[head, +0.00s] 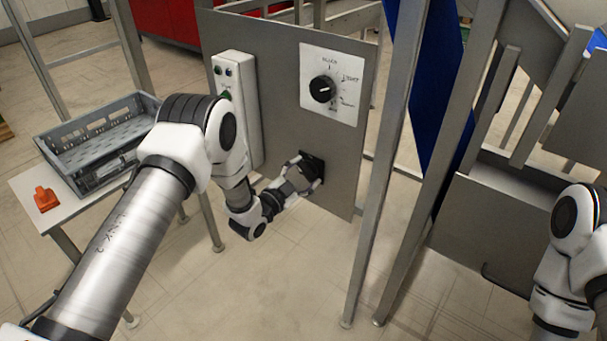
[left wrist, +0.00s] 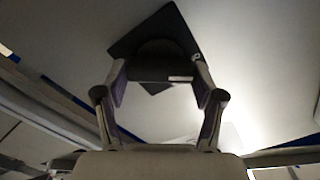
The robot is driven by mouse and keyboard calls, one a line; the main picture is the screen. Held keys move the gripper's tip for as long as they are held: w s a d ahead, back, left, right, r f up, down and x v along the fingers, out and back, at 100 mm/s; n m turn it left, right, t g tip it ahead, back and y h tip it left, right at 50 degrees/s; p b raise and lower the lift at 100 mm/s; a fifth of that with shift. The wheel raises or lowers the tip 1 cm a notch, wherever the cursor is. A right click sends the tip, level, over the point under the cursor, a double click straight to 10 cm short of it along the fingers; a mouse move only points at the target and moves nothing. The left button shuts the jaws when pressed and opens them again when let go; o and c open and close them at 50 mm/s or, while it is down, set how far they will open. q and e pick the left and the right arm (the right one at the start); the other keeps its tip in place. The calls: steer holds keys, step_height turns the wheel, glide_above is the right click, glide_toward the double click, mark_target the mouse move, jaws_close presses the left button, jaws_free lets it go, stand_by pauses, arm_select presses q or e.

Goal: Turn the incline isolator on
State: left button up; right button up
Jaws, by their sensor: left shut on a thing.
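The isolator (head: 317,162) is a black switch on a square black plate, low on the grey metal panel in the head view. In the left wrist view its dark knob (left wrist: 158,62) stands out from the plate, which looks turned like a diamond. A small light mark shows on the knob's near edge. My left gripper (head: 303,174) is shut on the knob, one finger on each side. Its fingers also show in the left wrist view (left wrist: 160,88). The gripper hides part of the isolator in the head view. My right gripper is out of view; only part of my right arm shows.
A white plate with a black rotary selector (head: 322,89) sits above the isolator. A white button box (head: 240,125) is left of it. A grey crate (head: 60,142) and an orange object (head: 46,199) are on a table at left. Metal posts (head: 375,190) stand at right.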

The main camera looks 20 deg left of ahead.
arm_select(q)
steer(key=m, duration=0.5)
steer(key=shift+d+f+m+b, duration=0.1)
steer(key=shift+m+b, duration=0.2)
steer(key=shift+b, duration=0.05)
steer(key=m, duration=0.4)
steer(key=shift+f+m, duration=0.1)
steer(key=shift+m, duration=0.3)
steer(key=shift+b, duration=0.3)
steer(key=o, duration=1.1)
steer(key=shift+o, duration=0.2)
steer(key=v, duration=1.2)
